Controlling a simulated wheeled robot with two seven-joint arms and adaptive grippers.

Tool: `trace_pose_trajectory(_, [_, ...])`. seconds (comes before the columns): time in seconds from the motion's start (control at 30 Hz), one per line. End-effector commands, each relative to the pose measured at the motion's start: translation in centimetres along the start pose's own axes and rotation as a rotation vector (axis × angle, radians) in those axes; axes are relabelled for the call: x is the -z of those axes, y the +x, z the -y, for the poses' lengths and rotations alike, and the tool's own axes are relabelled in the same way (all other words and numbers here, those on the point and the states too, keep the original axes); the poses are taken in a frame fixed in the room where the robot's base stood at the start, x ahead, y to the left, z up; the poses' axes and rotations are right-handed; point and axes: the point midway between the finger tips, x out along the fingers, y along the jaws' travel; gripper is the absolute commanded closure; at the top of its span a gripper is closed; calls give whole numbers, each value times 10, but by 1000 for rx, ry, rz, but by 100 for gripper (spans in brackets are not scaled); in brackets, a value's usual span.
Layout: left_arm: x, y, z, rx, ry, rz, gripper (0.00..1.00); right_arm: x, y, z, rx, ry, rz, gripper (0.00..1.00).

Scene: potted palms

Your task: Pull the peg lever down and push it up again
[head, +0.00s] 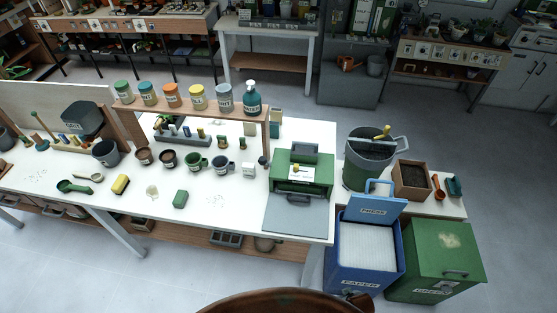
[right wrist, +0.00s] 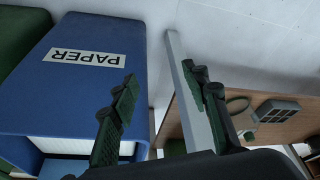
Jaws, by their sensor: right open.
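I cannot pick out the peg lever for certain. A small dark round knob (head: 263,161) shows at the right end post of the wooden shelf on the white table, and it may be part of it. A green box (head: 318,180) with a grey front flap stands to the right of that knob. My right gripper (right wrist: 162,100) is open and empty in the right wrist view, its two dark fingers well apart. It is near the blue paper bin (right wrist: 75,85) and a pale table leg (right wrist: 194,95). My left gripper is not in view.
The white table (head: 235,225) holds cups, a sponge and a scoop. Jars and a pump bottle (head: 252,98) stand on its wooden shelf (head: 190,107). The blue bin also shows in the head view (head: 362,275), beside a green bin (head: 437,262). Floor is free behind the table.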

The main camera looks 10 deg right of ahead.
Motion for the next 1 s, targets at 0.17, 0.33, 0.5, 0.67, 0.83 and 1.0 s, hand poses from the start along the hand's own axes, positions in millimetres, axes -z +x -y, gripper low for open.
trace_pose_trajectory(0.17, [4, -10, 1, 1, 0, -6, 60, 90, -91, 4, 23, -30, -103, 57])
trace_pose_trajectory(0.33, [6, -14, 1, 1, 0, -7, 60, 130, -151, 9, 38, -58, -157, 57])
trace_pose_trajectory(0.5, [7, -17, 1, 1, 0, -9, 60, 155, -200, 15, 48, -82, -199, 57])
trace_pose_trajectory(0.67, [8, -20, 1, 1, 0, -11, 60, 172, -241, 20, 57, -107, -237, 57])
trace_pose_trajectory(0.83, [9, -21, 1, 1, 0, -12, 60, 222, -263, 43, 112, -193, -357, 57])
trace_pose_trajectory(1.0, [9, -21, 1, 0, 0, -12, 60, 280, -267, 72, 181, -285, -508, 57])
